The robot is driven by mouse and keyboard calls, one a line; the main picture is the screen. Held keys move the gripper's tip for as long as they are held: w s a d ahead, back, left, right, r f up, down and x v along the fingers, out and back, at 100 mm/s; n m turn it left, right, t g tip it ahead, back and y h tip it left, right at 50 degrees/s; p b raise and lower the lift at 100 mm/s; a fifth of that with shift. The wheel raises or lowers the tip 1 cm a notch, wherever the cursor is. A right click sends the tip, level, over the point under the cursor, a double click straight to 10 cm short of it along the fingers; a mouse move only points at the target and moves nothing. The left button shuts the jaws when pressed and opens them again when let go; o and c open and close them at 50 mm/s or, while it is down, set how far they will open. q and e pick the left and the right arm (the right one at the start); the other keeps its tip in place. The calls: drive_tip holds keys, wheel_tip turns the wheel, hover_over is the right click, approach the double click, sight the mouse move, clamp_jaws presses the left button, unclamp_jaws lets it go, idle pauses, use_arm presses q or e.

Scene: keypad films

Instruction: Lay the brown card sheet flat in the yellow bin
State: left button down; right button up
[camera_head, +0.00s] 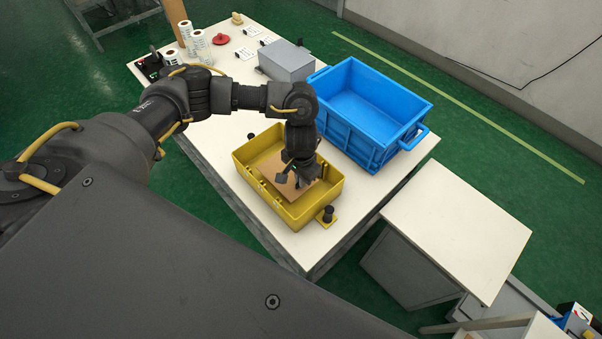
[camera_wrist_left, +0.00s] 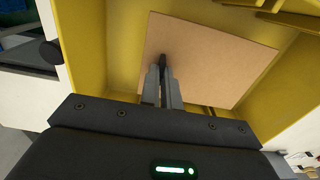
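The brown card sheet (camera_head: 284,189) is inside the yellow bin (camera_head: 249,168), turned at an angle to its walls. It fills much of the left wrist view (camera_wrist_left: 215,62), with the yellow bin (camera_wrist_left: 88,45) around it. My left gripper (camera_head: 292,182) reaches down into the bin over the sheet. In the left wrist view its fingers (camera_wrist_left: 163,85) are close together on a narrow dark piece at the sheet's near part. Whether the sheet touches the bin floor is unclear. My right gripper is not in view.
A blue crate (camera_head: 415,115) stands beside the bin, with a grey box (camera_head: 287,62) behind. Black knobs (camera_head: 327,214) stand at the bin's ends. Label rolls (camera_head: 198,42) and a red object (camera_head: 221,39) lie at the table's far end. A white-topped cabinet (camera_head: 455,235) stands at the right.

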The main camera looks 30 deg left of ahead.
use_arm(q)
drive_tip(key=shift+f+b, duration=0.4)
drive_tip(key=shift+f, duration=1.4)
drive_tip(key=shift+f, duration=0.4)
drive_tip(key=c, duration=1.5)
unclamp_jaws()
drive_tip(key=shift+c, duration=0.2)
wheel_tip(320, 180, up, 11)
drive_tip(key=shift+f+p, duration=0.1)
drive_tip(key=shift+p, duration=1.15)
